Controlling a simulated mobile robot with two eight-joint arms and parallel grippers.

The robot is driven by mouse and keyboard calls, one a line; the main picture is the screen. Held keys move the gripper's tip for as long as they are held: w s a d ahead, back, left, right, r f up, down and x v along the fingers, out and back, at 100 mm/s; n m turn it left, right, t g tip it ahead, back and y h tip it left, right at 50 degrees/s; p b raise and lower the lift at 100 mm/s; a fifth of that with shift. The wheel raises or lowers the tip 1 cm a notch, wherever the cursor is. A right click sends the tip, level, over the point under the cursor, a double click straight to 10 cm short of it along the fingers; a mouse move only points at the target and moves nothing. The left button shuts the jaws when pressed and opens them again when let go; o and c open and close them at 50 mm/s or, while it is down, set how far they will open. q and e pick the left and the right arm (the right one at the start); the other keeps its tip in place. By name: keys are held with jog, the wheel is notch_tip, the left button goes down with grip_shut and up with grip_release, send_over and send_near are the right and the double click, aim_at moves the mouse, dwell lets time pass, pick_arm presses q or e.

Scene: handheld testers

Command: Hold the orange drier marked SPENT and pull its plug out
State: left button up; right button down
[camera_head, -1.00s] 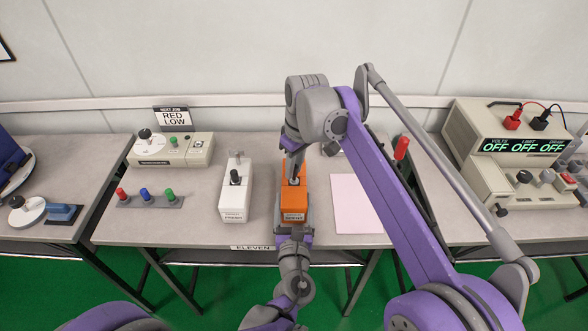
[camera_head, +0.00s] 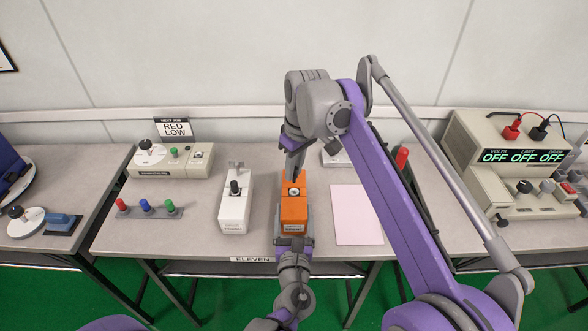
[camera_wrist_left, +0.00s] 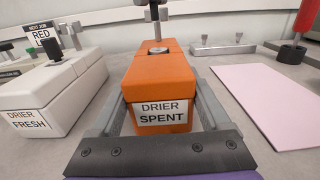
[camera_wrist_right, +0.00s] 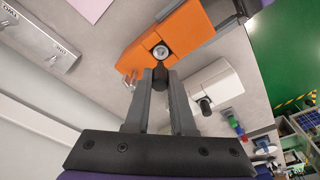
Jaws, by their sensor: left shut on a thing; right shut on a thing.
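The orange drier (camera_head: 294,213) stands on the middle table, and its label in the left wrist view (camera_wrist_left: 161,112) reads DRIER SPENT. My left gripper (camera_head: 294,240) is shut on its near end, one finger along each side. My right gripper (camera_wrist_right: 160,78) is shut on the dark plug (camera_wrist_right: 160,76). In the left wrist view the plug (camera_wrist_left: 154,13) hangs above the drier, apart from the round metal socket (camera_wrist_left: 158,50) in its top. The white drier (camera_head: 235,205), labelled DRIER FRESH, stands to the left with a black plug (camera_head: 235,187) in its top.
A pink mat (camera_head: 357,215) lies right of the orange drier. Red, blue and green knobs on a grey strip (camera_head: 150,211) and a beige tester (camera_head: 170,160) are at left. A power supply (camera_head: 510,145) reading OFF stands on the right table.

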pick_arm(q)
jog(key=o, duration=1.2)
jog(key=shift+c, duration=0.2)
jog(key=shift+s, duration=0.1)
jog(key=s, duration=1.2)
